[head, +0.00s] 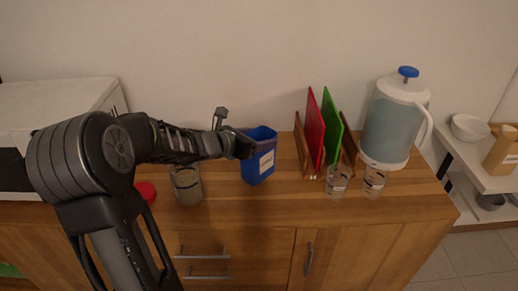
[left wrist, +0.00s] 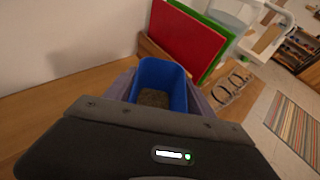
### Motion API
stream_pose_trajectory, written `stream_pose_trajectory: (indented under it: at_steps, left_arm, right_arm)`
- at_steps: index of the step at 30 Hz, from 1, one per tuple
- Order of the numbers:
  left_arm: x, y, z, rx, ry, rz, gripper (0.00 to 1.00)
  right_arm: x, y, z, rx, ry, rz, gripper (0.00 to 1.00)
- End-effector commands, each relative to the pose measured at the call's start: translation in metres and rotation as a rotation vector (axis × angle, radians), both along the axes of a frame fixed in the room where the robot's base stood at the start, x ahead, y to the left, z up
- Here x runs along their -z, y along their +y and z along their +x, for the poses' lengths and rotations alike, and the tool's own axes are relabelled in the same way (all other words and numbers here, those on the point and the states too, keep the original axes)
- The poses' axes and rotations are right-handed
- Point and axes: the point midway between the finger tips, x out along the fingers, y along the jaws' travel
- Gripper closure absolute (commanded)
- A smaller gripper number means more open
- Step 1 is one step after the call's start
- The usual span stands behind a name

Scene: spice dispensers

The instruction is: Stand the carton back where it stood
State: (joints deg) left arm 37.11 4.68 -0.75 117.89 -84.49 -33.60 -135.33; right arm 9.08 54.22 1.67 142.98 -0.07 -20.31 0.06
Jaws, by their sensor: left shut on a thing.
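The carton (head: 262,165) is a blue, open-topped box with a white label, upright over the wooden counter, left of the boards. My left gripper (head: 247,147) reaches it from the left and is shut on it near its upper part. In the left wrist view the carton (left wrist: 177,90) sits between the two fingers, with brownish contents visible inside. I cannot tell whether its base touches the counter. My right gripper is not in view.
A glass jar (head: 188,188) and a red lid (head: 146,191) stand to the left. Red (head: 315,128) and green (head: 333,125) boards stand in a wooden rack to the right. Two glasses (head: 337,182) (head: 374,182) and a large dispenser (head: 393,125) are farther right.

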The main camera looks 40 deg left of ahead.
Motion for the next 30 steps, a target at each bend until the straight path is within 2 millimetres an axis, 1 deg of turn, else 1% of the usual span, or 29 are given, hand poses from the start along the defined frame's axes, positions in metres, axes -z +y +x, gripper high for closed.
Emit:
stream_pose_trajectory:
  at_steps: [2, 7, 9, 18, 22, 23, 30]
  left_arm:
    - [0.004, 0.0, 0.0, 0.0, 0.0, -0.002, 1.0]
    - [0.028, 0.0, 0.0, -0.001, 0.003, -0.005, 1.0]
    - [0.035, 0.0, 0.0, -0.001, 0.001, -0.003, 1.0]
    - [0.037, 0.0, 0.0, 0.0, -0.002, 0.0, 1.0]
    - [0.04, 0.0, 0.0, -0.001, -0.002, 0.0, 1.0]
    - [0.04, 0.0, 0.0, -0.001, 0.0, -0.001, 0.35]
    - [0.039, 0.0, 0.0, -0.001, 0.0, -0.001, 0.16]
  right_arm:
    - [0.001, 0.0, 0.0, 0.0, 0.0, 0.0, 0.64]
    - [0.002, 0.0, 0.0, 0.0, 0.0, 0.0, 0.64]
    - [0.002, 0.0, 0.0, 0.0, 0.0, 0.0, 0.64]
    - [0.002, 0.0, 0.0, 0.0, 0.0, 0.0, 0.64]
    - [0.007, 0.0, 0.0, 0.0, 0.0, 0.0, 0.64]
    - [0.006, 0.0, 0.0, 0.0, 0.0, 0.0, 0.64]
    - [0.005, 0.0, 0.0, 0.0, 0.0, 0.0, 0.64]
